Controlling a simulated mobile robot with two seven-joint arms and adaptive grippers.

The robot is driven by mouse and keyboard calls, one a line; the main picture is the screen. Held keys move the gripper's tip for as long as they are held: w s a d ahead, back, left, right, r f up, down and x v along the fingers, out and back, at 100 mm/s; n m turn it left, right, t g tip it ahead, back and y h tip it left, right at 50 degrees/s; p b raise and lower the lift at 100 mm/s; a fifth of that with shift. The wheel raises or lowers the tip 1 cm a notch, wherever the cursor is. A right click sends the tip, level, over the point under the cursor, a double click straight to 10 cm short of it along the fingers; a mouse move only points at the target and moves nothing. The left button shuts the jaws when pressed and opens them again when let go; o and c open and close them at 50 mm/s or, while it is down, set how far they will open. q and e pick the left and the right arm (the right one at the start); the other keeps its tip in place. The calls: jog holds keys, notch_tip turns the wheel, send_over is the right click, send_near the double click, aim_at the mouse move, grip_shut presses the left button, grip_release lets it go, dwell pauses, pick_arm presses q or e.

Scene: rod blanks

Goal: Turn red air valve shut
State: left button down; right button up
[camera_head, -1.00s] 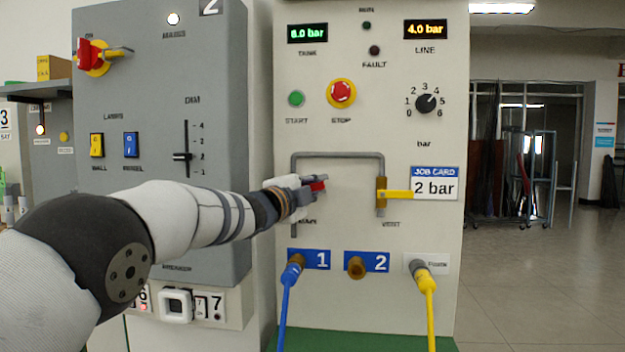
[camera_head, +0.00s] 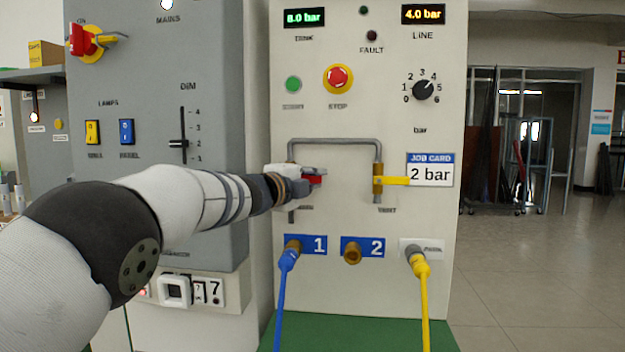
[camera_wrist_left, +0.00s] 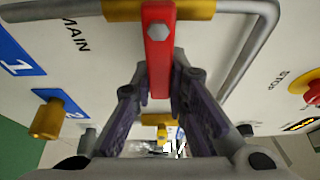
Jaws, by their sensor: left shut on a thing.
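The red air valve handle (camera_head: 314,181) is on the left leg of the grey pipe, above the MAIN label. In the left wrist view the red handle (camera_wrist_left: 158,60) extends from the brass valve body (camera_wrist_left: 190,9), crosswise to the pipe. My left gripper (camera_head: 312,174) is at the handle, its fingers on either side of it and shut on it. The gripper hides most of the valve body in the head view. My right gripper is not in view.
A yellow VENT handle (camera_head: 395,181) points right on the pipe's other leg (camera_head: 379,155). Below are a blue hose (camera_head: 284,290), a bare brass port (camera_head: 352,255) and a yellow hose (camera_head: 424,300). The red stop button (camera_head: 338,76) is above. The LINE display (camera_head: 423,14) reads 4.0 bar.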

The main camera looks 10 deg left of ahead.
pick_arm(q)
jog(key=c, duration=1.6)
grip_release()
jog(key=shift+o, duration=0.2)
jog(key=v, duration=1.2)
